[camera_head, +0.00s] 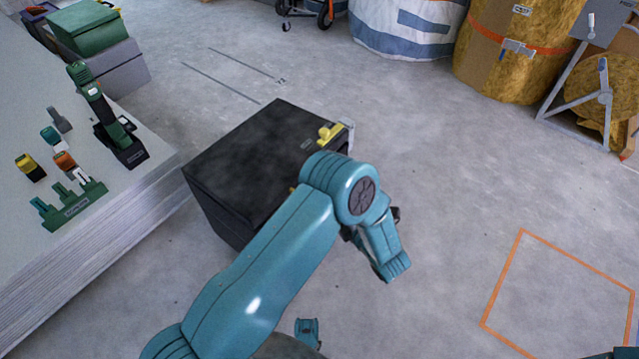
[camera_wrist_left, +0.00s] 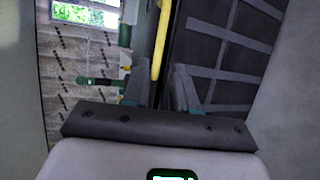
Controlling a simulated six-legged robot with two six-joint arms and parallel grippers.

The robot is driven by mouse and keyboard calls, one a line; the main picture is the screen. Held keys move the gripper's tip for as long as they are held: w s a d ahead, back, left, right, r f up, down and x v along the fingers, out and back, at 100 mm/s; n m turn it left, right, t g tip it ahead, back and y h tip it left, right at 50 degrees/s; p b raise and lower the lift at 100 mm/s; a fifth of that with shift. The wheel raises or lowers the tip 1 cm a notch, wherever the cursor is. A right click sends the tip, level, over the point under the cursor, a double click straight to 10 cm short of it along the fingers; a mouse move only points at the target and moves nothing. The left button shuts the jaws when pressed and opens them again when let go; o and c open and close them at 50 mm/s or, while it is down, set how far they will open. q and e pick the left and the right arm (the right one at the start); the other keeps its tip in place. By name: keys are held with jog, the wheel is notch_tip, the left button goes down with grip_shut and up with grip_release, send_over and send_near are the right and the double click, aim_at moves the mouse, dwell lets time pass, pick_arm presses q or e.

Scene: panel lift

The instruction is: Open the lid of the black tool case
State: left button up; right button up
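The black tool case (camera_head: 255,150) stands on the floor in the middle of the head view, with its lid down flat. Yellow parts (camera_head: 328,133) show on its right edge, and my left forearm hides much of its near right side. My left gripper is hidden behind its own wrist in the head view. In the left wrist view, my left gripper (camera_wrist_left: 157,78) is open, its two fingers apart. A yellow bar (camera_wrist_left: 160,40) runs down toward the gap, beside a dark ribbed face (camera_wrist_left: 225,45). I cannot tell if the fingers touch it.
A pale stack of boards (camera_head: 95,215) at the left carries a green drill (camera_head: 95,95) and several small tools. An orange outlined square (camera_head: 560,295) marks the floor at the right. The floor between is clear. Large bags and a metal stand (camera_head: 580,90) are at the back right.

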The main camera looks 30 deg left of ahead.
pick_arm(q)
jog(key=b+x, duration=0.3)
jog(key=x, duration=1)
jog(key=shift+s+f, duration=0.1)
jog(key=shift+s, duration=0.05)
jog(key=shift+a, duration=0.1)
grip_shut()
